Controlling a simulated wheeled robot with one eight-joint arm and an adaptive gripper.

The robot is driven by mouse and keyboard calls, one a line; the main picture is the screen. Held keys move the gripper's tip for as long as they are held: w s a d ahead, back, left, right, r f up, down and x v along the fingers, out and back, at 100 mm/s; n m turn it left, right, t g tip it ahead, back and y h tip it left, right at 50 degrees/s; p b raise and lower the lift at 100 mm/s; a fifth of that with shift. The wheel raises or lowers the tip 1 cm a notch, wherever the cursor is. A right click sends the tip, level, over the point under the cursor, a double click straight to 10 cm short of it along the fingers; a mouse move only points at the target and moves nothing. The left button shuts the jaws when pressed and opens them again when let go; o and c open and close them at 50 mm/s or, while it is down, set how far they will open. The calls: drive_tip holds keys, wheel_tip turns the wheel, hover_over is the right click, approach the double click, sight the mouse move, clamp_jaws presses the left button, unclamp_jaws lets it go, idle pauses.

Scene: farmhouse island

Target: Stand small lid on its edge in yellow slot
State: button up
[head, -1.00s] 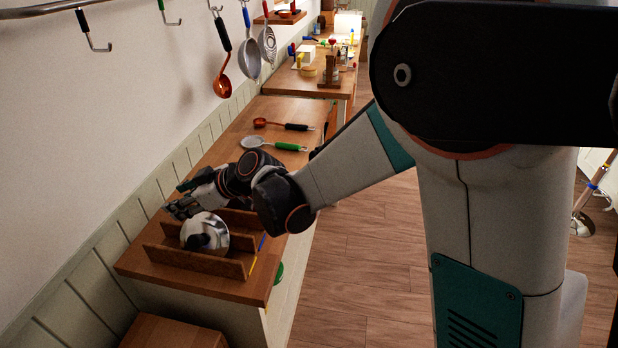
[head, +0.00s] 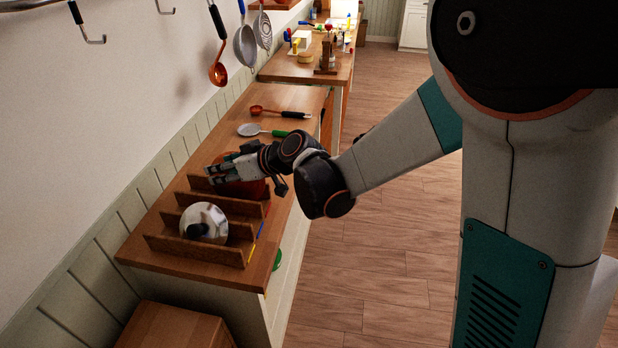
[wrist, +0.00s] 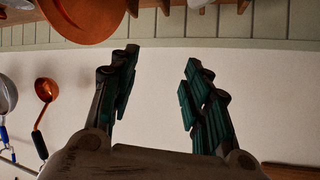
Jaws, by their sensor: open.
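A silver lid with a black knob (head: 205,221) stands on its edge in the front slot of the wooden rack (head: 192,250), tilted, its knob side facing the head camera. A yellow mark (head: 251,255) is at the right end of this slot. My gripper (head: 214,174) is open and empty above the rear of the rack, apart from the silver lid. In the wrist view its two fingers (wrist: 160,65) are spread with nothing between them.
A copper-coloured lid (head: 245,188) is at the rear of the rack, partly hidden by my gripper; it also shows in the wrist view (wrist: 92,18). A blue mark (head: 262,228) is at the middle slot. A green-handled skimmer (head: 250,130) and copper ladle (head: 259,110) lie behind.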

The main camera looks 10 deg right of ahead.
drive_tip(key=d+f+m+t+h+b, duration=0.1)
drive_tip(key=d+m, duration=0.4)
drive_tip(key=d, duration=0.5)
drive_tip(key=d+f+m+t+h+b, duration=0.2)
drive_tip(key=d+f+m+t+b, duration=0.2)
drive_tip(key=d, duration=0.6)
drive_tip(key=shift+d+m+h, duration=0.3)
drive_tip(key=shift+d+m, duration=0.05)
drive_tip(key=shift+m, duration=0.55)
drive_tip(key=shift+s, duration=0.15)
drive_tip(key=s+d+r+n+g+h, duration=0.1)
drive_tip(key=s+d+r+g+h, duration=0.1)
drive_tip(key=s, duration=1.1)
drive_tip(key=s+d+r+n+g+h, duration=0.1)
drive_tip(key=s+d+g+h, duration=0.2)
drive_tip(key=s, duration=1.1)
drive_tip(key=shift+d+r+n+g+h, duration=0.3)
drive_tip(key=shift+d+r+g+h, duration=0.1)
drive_tip(key=shift+h, duration=0.1)
